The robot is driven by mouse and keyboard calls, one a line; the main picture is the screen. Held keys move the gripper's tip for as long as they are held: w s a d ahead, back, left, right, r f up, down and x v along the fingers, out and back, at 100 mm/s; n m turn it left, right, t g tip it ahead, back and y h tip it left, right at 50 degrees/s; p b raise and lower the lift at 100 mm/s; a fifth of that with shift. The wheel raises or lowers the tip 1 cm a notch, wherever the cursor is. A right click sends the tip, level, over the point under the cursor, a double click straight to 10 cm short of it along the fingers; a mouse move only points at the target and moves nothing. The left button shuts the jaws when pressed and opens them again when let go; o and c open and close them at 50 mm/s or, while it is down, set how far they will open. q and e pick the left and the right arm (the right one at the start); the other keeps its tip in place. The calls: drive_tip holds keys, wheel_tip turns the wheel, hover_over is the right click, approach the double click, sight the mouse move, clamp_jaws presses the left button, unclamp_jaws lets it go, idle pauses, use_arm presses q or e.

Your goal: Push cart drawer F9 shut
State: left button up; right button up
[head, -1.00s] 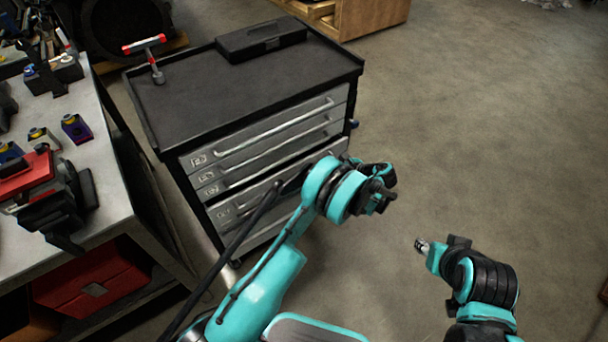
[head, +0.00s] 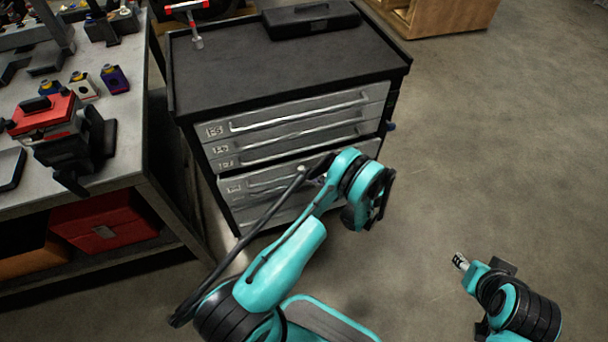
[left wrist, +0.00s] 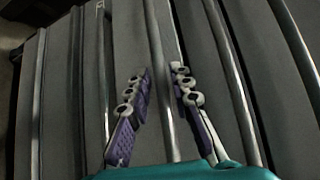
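The grey tool cart (head: 290,45) stands at the centre with a stack of drawers facing me. Its labels are too small to read surely, so I cannot tell which is F9. A dark gap shows between the upper drawer fronts (head: 300,108) and a lower labelled drawer (head: 236,187). My left gripper (left wrist: 160,72) is in front of the lower drawers; my wrist hides part of them in the head view. In the left wrist view its two fingers are apart, with a long handle bar (left wrist: 158,45) seen between them. My right gripper (head: 461,262) hangs over bare floor, away from the cart.
A workbench (head: 130,160) with several parts stands close on the cart's left, with a red box (head: 105,222) on its shelf. A black case (head: 312,18) and a red-handled tool (head: 193,20) lie on the cart top. The floor on the right (head: 500,130) is clear.

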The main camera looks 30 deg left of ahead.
sight(302, 164)
use_arm(q)
drive_tip(key=shift+a, duration=0.65)
clamp_jaws()
drive_tip(key=w+a, duration=0.2)
drive_tip(key=a, duration=0.1)
drive_tip(key=shift+w, duration=0.35)
unclamp_jaws()
